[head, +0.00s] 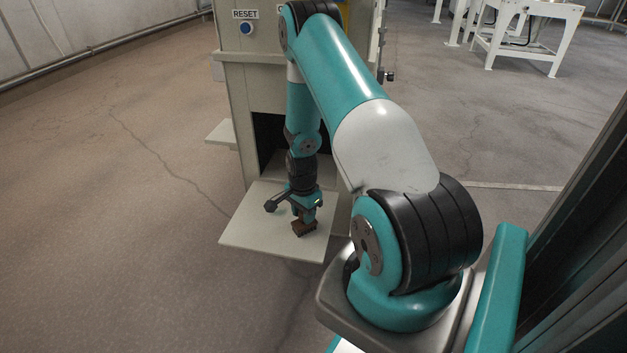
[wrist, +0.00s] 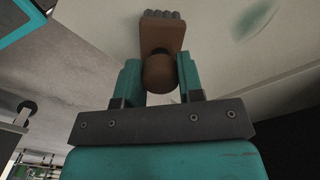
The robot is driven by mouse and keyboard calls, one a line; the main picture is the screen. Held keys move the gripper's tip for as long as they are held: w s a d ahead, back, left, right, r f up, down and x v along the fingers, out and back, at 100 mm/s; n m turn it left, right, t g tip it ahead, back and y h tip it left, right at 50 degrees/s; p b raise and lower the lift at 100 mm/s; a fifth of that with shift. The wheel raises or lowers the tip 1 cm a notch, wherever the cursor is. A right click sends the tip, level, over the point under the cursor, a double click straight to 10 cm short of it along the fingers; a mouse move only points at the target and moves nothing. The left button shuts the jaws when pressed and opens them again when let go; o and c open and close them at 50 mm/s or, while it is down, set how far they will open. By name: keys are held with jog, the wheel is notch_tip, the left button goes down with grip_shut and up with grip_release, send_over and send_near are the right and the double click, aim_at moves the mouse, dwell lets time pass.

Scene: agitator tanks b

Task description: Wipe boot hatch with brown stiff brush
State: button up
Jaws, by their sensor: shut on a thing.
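The boot hatch (head: 250,229) is a pale flat panel folded down at the foot of a beige cabinet in the head view. In the wrist view its pale surface (wrist: 215,50) bears a faint green smudge (wrist: 255,17) at the upper right. My gripper (head: 304,216) is shut on the brown stiff brush (head: 304,229), low over the hatch. In the wrist view my gripper (wrist: 160,80) has one teal finger on each side of the brush's round knob (wrist: 160,73). The brush's grey bristles show at its far end. I cannot tell if they touch the hatch.
The beige cabinet (head: 234,95) stands behind the hatch, with a dark opening and a blue button (head: 246,28) under a RESET label. Another pale flap (head: 222,133) sticks out at its left. White stands (head: 520,35) are at the far right. The floor at left is clear.

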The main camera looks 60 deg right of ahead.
notch_tip(320, 180, up, 4)
jog(key=shift+p, duration=0.8)
notch_tip(320, 180, up, 5)
jog(key=p, duration=0.4)
jog(key=shift+p, duration=0.35)
jog(key=shift+w, duration=0.1)
